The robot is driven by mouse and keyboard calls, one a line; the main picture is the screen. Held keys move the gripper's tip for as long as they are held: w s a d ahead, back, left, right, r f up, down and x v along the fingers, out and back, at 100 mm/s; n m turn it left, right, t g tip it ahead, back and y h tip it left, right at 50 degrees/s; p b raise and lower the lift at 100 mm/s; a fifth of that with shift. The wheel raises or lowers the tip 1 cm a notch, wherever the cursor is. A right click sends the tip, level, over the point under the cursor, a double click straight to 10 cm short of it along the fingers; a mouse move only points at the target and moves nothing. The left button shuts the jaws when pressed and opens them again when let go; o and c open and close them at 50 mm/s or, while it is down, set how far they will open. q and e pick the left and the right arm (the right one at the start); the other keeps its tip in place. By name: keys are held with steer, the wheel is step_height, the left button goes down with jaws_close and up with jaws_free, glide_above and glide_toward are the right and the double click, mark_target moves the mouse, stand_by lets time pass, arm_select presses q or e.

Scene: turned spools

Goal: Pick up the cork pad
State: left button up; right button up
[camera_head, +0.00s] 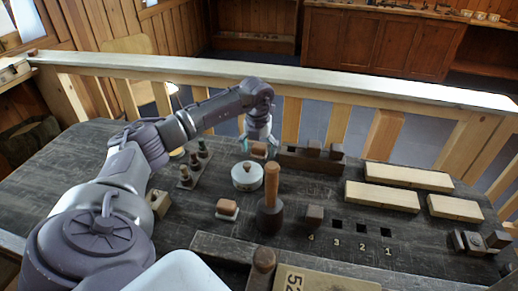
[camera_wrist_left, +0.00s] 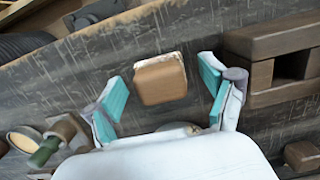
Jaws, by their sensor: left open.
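A cork-brown block with a pale edge (camera_wrist_left: 160,80), which looks like the cork pad, lies on the dark bench. In the head view it shows just under my left gripper (camera_head: 258,140), partly hidden by the fingers. In the left wrist view the open teal-padded fingers of my left gripper (camera_wrist_left: 164,88) are on either side of the block, with gaps on both sides; I see no contact. A similar brown block on a white base (camera_head: 227,209) stands nearer the front. My right gripper is not in view.
A dark wooden rack (camera_head: 310,161) stands close right of the gripper, and a spool stand (camera_head: 195,172) is to the left. A round white tin (camera_head: 247,177) and an upright mallet (camera_head: 270,205) stand in front. Pale planks (camera_head: 382,196) lie to the right.

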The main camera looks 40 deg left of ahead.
mark_target(259, 144)
arm_select(q)
steer(key=c, duration=1.1)
steer(key=shift+r, duration=0.1)
steer(key=shift+c, duration=0.2)
steer(key=shift+r, duration=0.1)
steer(key=shift+r, duration=0.55)
step_height(259, 144, up, 3)
steer(key=shift+f+b, duration=0.1)
steer(key=shift+b, duration=0.2)
steer(key=w+d+r, duration=0.2)
steer(key=w+r, duration=0.5)
steer(key=w, duration=0.4)
steer(key=shift+w+d+b, duration=0.2)
steer(key=shift+d+b, duration=0.1)
steer(key=shift+b, duration=0.05)
